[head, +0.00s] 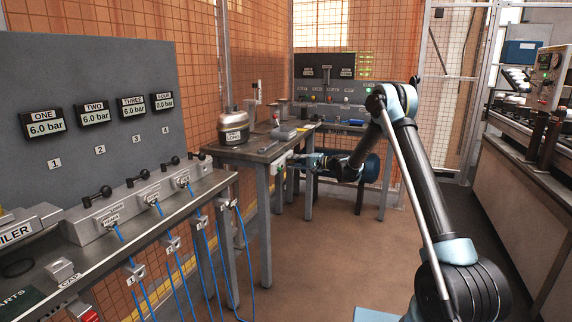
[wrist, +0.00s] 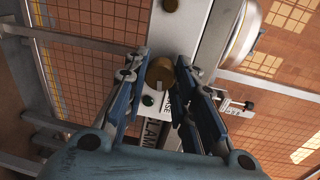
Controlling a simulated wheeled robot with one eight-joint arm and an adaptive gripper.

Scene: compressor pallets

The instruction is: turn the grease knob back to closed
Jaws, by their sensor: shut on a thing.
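The grease knob (wrist: 160,73) is a round brass-coloured knob on a pale panel (wrist: 188,40) in the wrist view. A label ending in "ASE" shows beside it, partly covered by a finger. My gripper (wrist: 161,68) is shut on the knob, with one blue-and-dark finger on each side. In the head view my gripper (head: 294,161) is at the front edge of the small grey table (head: 256,153). The knob itself is too small and covered to make out there. I cannot read the knob's turned position.
A bench with blue hoses (head: 167,229) is at left. The middle floor (head: 320,250) is clear.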

